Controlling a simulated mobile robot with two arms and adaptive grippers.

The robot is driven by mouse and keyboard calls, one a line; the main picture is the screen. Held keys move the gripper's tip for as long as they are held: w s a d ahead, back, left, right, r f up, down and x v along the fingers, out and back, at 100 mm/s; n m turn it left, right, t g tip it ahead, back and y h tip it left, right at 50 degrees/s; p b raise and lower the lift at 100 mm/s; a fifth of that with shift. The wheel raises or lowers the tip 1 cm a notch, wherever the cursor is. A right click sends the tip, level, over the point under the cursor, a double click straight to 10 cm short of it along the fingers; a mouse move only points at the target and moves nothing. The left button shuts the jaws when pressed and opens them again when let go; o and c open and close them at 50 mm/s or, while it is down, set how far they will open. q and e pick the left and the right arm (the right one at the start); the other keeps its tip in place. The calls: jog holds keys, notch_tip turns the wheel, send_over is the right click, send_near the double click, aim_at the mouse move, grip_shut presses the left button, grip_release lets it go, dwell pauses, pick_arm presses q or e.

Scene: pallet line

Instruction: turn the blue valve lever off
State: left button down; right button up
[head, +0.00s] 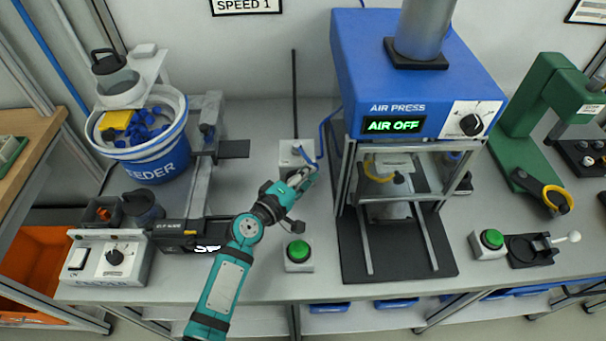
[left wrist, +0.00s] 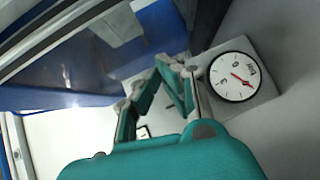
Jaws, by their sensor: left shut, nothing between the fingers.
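My left gripper (head: 306,174) reaches the small grey valve block (head: 289,151) left of the blue air press (head: 385,60). Its fingers are shut and hold nothing. They also show in the left wrist view (left wrist: 178,68), close beside a round gauge (left wrist: 235,77) with a red needle. A thin blue curved piece (head: 309,158) shows at the block beside the fingertips; I cannot tell whether it is the lever or the hose. The lever's angle and any contact with it are unclear. The press display (head: 393,125) reads AIR OFF. My right gripper is not in view.
A blue and white feeder bucket (head: 150,160) with blue parts stands at the left. A green push button (head: 298,252) is right of my left forearm. The press's metal frame (head: 346,180) stands close to the right of my gripper. A green machine (head: 535,110) is at far right.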

pick_arm(q)
jog(key=shift+w+d, duration=0.15)
jog(key=shift+d, duration=0.45)
jog(key=shift+w+d, duration=0.15)
jog(key=shift+d, duration=0.4)
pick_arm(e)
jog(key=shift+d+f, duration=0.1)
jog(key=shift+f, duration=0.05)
pick_arm(q)
jog(key=shift+s, duration=0.1)
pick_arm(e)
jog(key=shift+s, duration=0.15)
